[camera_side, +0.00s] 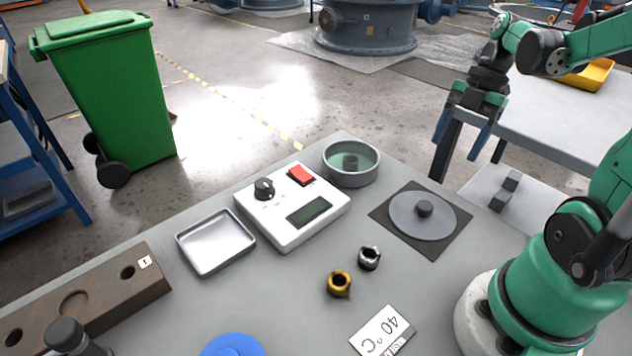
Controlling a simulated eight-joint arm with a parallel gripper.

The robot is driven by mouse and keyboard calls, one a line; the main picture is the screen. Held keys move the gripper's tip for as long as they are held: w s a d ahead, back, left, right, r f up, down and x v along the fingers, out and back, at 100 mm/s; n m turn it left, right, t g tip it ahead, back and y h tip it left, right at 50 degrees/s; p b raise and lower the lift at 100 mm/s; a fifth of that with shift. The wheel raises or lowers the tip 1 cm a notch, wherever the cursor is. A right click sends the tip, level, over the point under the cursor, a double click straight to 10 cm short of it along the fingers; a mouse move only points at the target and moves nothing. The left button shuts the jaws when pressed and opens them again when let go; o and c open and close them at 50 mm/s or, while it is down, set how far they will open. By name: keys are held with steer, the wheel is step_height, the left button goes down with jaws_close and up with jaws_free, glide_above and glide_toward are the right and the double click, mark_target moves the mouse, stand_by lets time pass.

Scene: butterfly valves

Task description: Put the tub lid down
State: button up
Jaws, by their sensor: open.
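The tub lid (404,220) is a flat grey disc with a dark knob (425,208) in its middle. It lies on a dark square mat (437,247) at the right of the table. The tub (351,178) is a round grey-green open container behind and to the left of the lid, with a dark object inside. My gripper (461,137) is open and empty, with its blue fingers pointing down. In the picture it is above and to the right of the lid, clear of it.
A white control box (266,222) with a knob, red switch and display stands left of the tub. A metal tray (215,243), a brass nut (339,283), a steel nut (369,257), a 40 °C card (375,335), a blue disc (233,346) and a brown block (110,300) share the table.

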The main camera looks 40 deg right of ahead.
steer(key=w+a+r+m+t+h, duration=0.1)
steer(key=w+a+m+t+h, duration=0.1)
steer(key=a+m, duration=0.5)
steer(key=w+a+r+m+t+h, duration=0.1)
steer(key=a+m+t, duration=0.4)
steer(key=m, duration=0.6)
steer(key=w+a+h, duration=0.1)
steer(key=w+a, duration=0.1)
steer(key=shift+w+a, duration=0.2)
steer(key=shift+w, duration=0.15)
